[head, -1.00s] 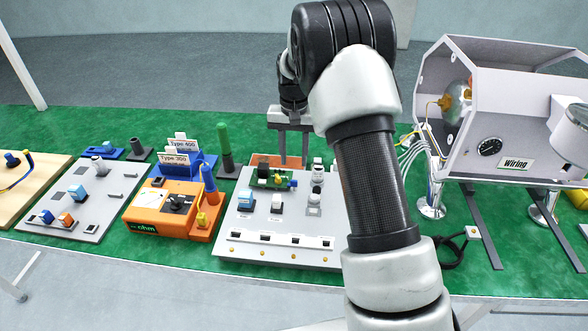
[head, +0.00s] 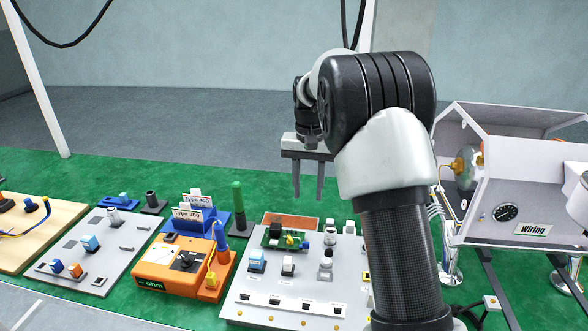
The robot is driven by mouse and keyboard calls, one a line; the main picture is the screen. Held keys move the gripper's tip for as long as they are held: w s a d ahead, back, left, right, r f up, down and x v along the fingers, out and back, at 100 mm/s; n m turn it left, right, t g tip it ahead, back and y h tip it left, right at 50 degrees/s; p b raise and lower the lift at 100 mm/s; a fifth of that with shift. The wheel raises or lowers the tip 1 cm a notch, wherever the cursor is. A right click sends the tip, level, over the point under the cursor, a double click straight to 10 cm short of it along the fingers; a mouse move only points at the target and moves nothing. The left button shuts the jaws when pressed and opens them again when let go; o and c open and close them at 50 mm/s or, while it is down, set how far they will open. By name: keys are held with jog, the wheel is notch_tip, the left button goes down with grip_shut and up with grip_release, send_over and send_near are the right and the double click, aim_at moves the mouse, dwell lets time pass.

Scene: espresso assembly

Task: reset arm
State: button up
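My gripper (head: 308,190) hangs fingers-down in the head view, above the back edge of the grey component board (head: 240,310). Its two thin fingers are apart, with nothing visible between them. It is clear of the table and touches nothing that I can see. My arm covers the right part of the board.
An orange ohm meter (head: 172,265) and a blue holder with type cards (head: 190,222) stand left of the board. A green post (head: 238,203) stands behind. The machine housing (head: 530,190) is at the right. A black cable (head: 70,42) hangs at upper left.

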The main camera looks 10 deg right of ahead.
jog(key=s+r+n+t+p, duration=0.2)
jog(key=s+r+t+p, duration=0.15)
jog(key=s+r, duration=1.25)
jog(key=s+r+n+t+p, duration=0.1)
jog(key=s+r+p, duration=0.1)
jog(key=s, duration=0.6)
jog(key=s+r+t+p, duration=0.1)
jog(key=s+p, duration=0.2)
jog(key=s, duration=0.6)
jog(key=shift+r+n, duration=0.35)
jog(key=shift+n, duration=0.05)
